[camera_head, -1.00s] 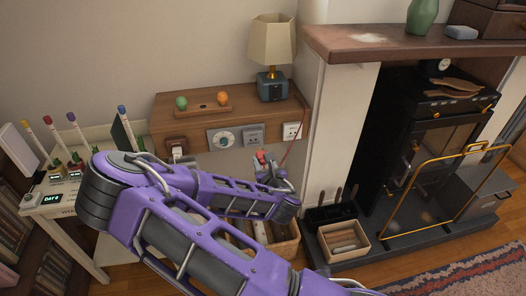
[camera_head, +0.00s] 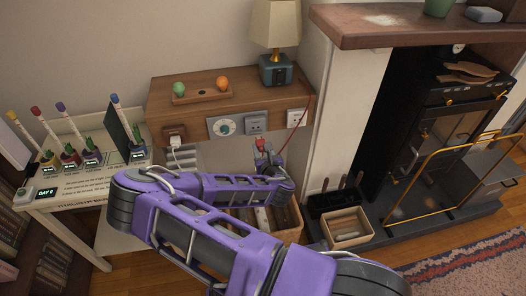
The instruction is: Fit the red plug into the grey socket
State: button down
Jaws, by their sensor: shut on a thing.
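The red plug (camera_head: 261,144) is held in my gripper (camera_head: 265,157), just below the front face of the wooden wall shelf. The jaws are small in this view and partly hidden by the wrist. The grey socket (camera_head: 256,122) is on the shelf's front face, between a dial panel and a white socket. The plug appears a little below the grey socket in the picture, with a visible gap. I cannot tell its depth from the socket or its exact tilt.
A white socket (camera_head: 296,117) is to the right, with a thin red cord passing near it. A dial panel (camera_head: 224,126) and a brown socket (camera_head: 174,134) are to the left. A lamp (camera_head: 274,35) stands on the shelf (camera_head: 225,85). A wooden crate (camera_head: 287,236) is below.

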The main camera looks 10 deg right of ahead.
aim_at(260, 138)
jog(key=shift+w, duration=2)
jog(key=shift+w+b, duration=0.4)
jog(key=shift+w, duration=1)
jog(key=shift+c, duration=1.9)
grip_release()
jog(key=shift+p+v, duration=0.9)
jog(key=shift+v, duration=2.1)
